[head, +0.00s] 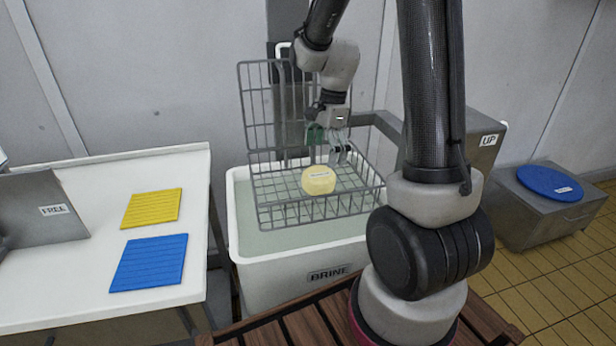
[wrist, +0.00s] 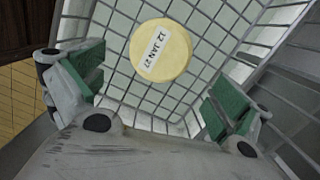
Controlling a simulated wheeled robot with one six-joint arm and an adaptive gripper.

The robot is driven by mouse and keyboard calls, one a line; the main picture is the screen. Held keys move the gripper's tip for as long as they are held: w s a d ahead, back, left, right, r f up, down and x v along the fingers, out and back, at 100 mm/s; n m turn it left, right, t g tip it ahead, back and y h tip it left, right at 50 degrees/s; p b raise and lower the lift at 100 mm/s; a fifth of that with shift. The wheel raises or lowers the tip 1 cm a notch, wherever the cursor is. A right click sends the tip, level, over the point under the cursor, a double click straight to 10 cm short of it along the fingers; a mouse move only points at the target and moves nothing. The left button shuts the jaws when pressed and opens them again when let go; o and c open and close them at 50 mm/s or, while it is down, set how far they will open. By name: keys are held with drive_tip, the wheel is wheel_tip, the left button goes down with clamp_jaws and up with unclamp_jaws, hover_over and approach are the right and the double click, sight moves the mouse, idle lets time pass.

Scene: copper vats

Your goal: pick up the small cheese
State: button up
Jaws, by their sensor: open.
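The small cheese (head: 318,181) is a pale yellow round that sits in the wire basket (head: 310,213) above the brine vat. In the wrist view the cheese (wrist: 160,50) lies on the basket's mesh floor and carries a white label reading "12 JAN 27". My gripper (head: 328,150) is above and just behind the cheese in the head view, inside the basket area. In the wrist view its two green-padded fingers (wrist: 158,90) are wide apart, with nothing between the pads. The cheese shows beyond the fingertips, apart from them.
The white vat marked BRINE (head: 300,270) holds greenish liquid under the basket. A white table (head: 60,270) at left bears a yellow mat (head: 152,208), a blue mat (head: 149,263) and a FREE sign (head: 53,210). A blue disc (head: 550,183) lies on a grey box at right, near an UP sign (head: 489,140).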

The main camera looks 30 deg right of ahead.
sight(319, 172)
drive_tip(key=shift+w+m, duration=0.15)
drive_tip(key=shift+m, duration=0.85)
drive_tip(key=shift+f, duration=0.2)
drive_tip(key=f, duration=0.2)
drive_tip(key=a+f, duration=0.1)
drive_tip(key=f, duration=0.4)
drive_tip(key=shift+a+f, duration=0.15)
drive_tip(key=shift+a, duration=0.2)
drive_tip(key=shift+c, duration=0.2)
drive_tip(key=c, duration=1.2)
